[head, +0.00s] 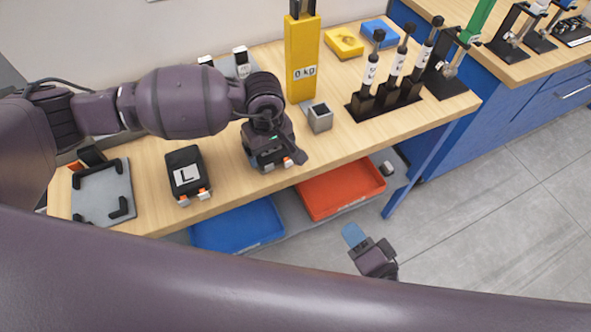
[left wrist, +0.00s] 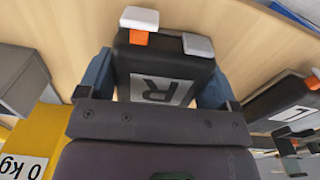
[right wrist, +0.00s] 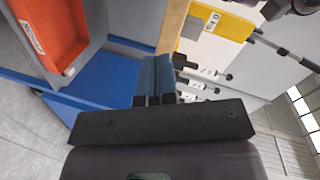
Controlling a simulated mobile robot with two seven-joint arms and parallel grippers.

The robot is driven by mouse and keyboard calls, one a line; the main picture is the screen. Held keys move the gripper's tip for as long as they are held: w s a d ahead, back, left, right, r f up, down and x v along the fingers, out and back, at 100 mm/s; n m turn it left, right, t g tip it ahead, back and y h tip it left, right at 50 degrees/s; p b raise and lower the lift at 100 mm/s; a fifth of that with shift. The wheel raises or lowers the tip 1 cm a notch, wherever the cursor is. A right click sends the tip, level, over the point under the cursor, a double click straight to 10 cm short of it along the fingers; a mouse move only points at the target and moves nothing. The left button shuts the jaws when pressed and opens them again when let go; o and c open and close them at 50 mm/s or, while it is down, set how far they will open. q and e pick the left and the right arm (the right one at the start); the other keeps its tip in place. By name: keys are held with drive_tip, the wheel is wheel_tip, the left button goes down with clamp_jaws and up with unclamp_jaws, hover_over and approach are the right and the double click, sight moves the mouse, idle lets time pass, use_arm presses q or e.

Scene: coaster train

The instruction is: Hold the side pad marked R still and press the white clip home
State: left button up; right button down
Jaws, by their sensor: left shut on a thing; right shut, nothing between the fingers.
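The black side pad marked R (left wrist: 158,88) fills the middle of the left wrist view. My left gripper (left wrist: 157,78) is shut on it, one blue finger at each side. In the head view my left gripper (head: 268,157) hides most of that pad on the table. Two white clips stick out from the pad's end. One white clip (left wrist: 140,17) shows an orange part under it; the other white clip (left wrist: 198,44) shows no orange from here. My right gripper (head: 356,238) is shut and empty, beyond the table's front edge; its blue fingers (right wrist: 155,78) touch in the right wrist view.
A grey fixture plate (head: 103,196) is further left. A yellow 0 kg post (head: 301,60) and a small grey box (head: 320,118) stand behind and right. Blue (head: 238,228) and red (head: 342,190) trays sit below.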

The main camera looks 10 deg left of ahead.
sight(290, 164)
drive_tip(key=a+r+m+t+y, duration=0.1)
drive_tip(key=a+r+m+y, duration=0.1)
drive_tip(key=a+r+m, duration=0.1)
drive_tip(key=shift+s+a+r+m, duration=0.2)
drive_tip(key=shift+a+r+m, duration=0.25)
drive_tip(key=shift+a, duration=0.6)
drive_tip(key=x, duration=1.4)
drive_tip(key=shift+r, duration=0.2)
drive_tip(key=shift+w+a, duration=0.1)
